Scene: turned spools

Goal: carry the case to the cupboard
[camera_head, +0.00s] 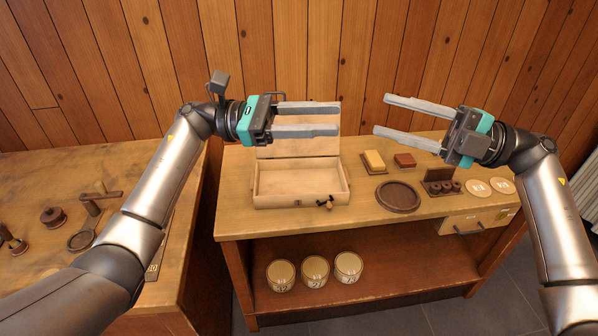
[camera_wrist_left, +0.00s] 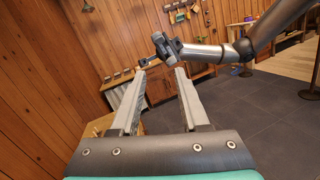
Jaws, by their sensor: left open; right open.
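A pale wooden case (camera_head: 297,202) stands on the workbench (camera_head: 235,218) with its lid raised at the back. Its inside looks empty, and a small dark piece (camera_head: 325,203) shows at its front right. My left gripper (camera_head: 338,118) is open and empty, its fingers reaching across in front of the raised lid and hiding part of it. I cannot tell whether it touches the lid. My right gripper (camera_head: 381,113) is open and empty, to the right of the case and above the bench. It also shows in the left wrist view (camera_wrist_left: 158,52).
On the bench to the right are a round dark tray (camera_head: 398,197), a yellow block (camera_head: 374,161), a red-brown block (camera_head: 405,160), a dark rack (camera_head: 440,183) and pale discs (camera_head: 502,186). Several tins, including one tin (camera_head: 315,271), stand on the lower shelf. A second table (camera_head: 40,180) holds turned pieces.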

